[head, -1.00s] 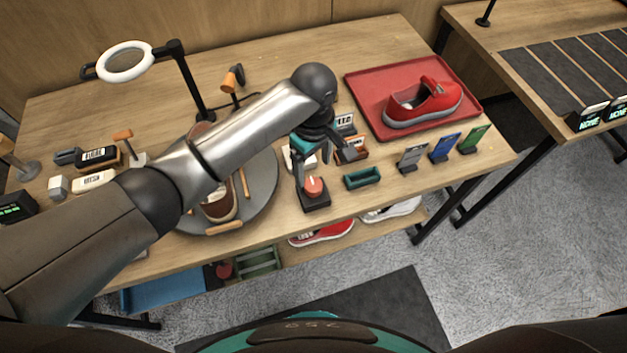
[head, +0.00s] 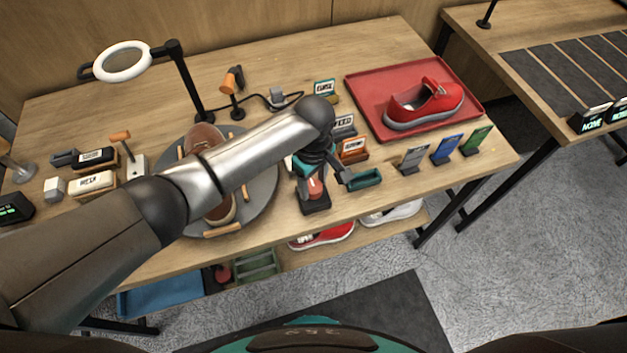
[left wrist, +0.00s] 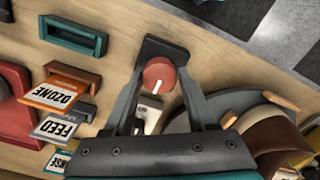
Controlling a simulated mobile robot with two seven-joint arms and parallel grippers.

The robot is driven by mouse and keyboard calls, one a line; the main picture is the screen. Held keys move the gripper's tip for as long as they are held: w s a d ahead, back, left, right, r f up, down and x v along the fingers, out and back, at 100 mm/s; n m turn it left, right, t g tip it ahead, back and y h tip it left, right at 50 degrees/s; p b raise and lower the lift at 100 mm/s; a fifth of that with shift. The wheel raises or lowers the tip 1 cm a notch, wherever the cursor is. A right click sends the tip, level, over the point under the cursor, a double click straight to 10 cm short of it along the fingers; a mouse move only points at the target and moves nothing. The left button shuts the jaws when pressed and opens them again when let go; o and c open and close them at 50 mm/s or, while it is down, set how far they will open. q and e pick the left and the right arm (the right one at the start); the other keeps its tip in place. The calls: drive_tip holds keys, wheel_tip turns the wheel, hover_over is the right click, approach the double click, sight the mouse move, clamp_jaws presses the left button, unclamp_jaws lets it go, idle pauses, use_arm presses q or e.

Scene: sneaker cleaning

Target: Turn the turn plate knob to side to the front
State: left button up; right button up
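The turn plate knob (head: 316,189) is a round red-orange cap on a black base (head: 316,206) near the table's front edge. In the left wrist view the knob (left wrist: 158,73) shows a white mark on its lower part, on the gripper's side. My left gripper (left wrist: 160,78) is open, with one finger on each side of the knob; I cannot tell whether they touch it. In the head view the left gripper (head: 325,186) partly hides the knob. The grey round turn plate (head: 268,188) carries a brown sneaker (head: 222,211), partly hidden by my left arm. My right gripper is not in view.
A teal tray (head: 365,180) and an orange-brown labelled holder (head: 353,150) stand close to the gripper. A red sneaker (head: 425,104) rests on a red tray (head: 365,98) at the back right. A ring lamp (head: 122,62) stands at the back left.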

use_arm(q)
clamp_jaws()
drive_tip(key=shift+s+r+m+p, duration=0.15)
drive_tip(key=shift+m+p, duration=0.25)
drive_tip(key=shift+p, duration=0.5)
drive_tip(key=m+p, duration=0.2)
drive_tip(key=p, duration=0.1)
drive_tip(key=shift+m+p, duration=0.35)
drive_tip(key=shift+m, duration=0.15)
drive_tip(key=m+p, duration=0.1)
drive_tip(key=m, duration=0.1)
drive_tip(key=shift+m, duration=0.3)
drive_tip(key=m, duration=0.3)
drive_tip(key=shift+m+p, duration=0.3)
drive_tip(key=shift+p, duration=0.1)
drive_tip(key=m, duration=0.3)
drive_tip(key=shift+m+p, duration=0.3)
drive_tip(key=shift+m, duration=2)
